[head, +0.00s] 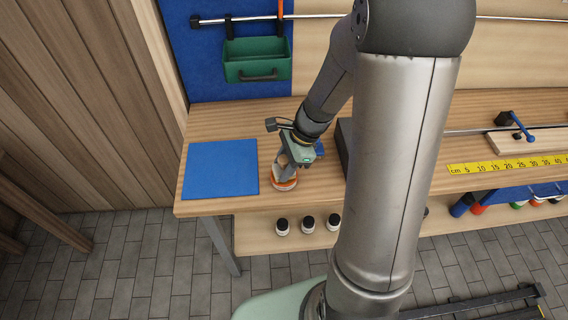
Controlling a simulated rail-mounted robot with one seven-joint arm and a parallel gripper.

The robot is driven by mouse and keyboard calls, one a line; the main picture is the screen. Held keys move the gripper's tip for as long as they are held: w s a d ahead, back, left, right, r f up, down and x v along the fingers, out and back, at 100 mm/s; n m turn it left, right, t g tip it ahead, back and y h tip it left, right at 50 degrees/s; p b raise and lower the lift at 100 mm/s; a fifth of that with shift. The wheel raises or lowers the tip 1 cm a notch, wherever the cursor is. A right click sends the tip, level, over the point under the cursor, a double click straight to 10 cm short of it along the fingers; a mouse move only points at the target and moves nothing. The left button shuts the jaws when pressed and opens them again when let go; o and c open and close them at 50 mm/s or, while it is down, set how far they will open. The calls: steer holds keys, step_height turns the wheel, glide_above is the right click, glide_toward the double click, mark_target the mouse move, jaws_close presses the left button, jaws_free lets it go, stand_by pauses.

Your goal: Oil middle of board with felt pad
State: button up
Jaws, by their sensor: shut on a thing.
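My gripper (287,164) points down over the left part of the bench, just right of the blue mat. It is shut on a small tan, knob-like thing (283,160), which looks like the handle of the felt pad; the pad face is not clear. Directly below is a round orange and white thing (284,184) near the front edge. I cannot tell whether it is a dish or part of the pad. A pale wooden board (535,141) lies at the far right, its left part in view, with a dark and blue clamp (516,127) at it.
The blue mat (221,168) lies at the bench's left end. A yellow ruler (505,164) runs along the right front. A dark block (345,140) stands partly behind my arm. A green bin (257,60) hangs on the back wall. Small jars (308,223) stand on the lower shelf.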

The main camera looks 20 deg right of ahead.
mark_target(284, 158)
steer(key=shift+r+p, duration=2.95)
steer(key=shift+r, duration=0.5)
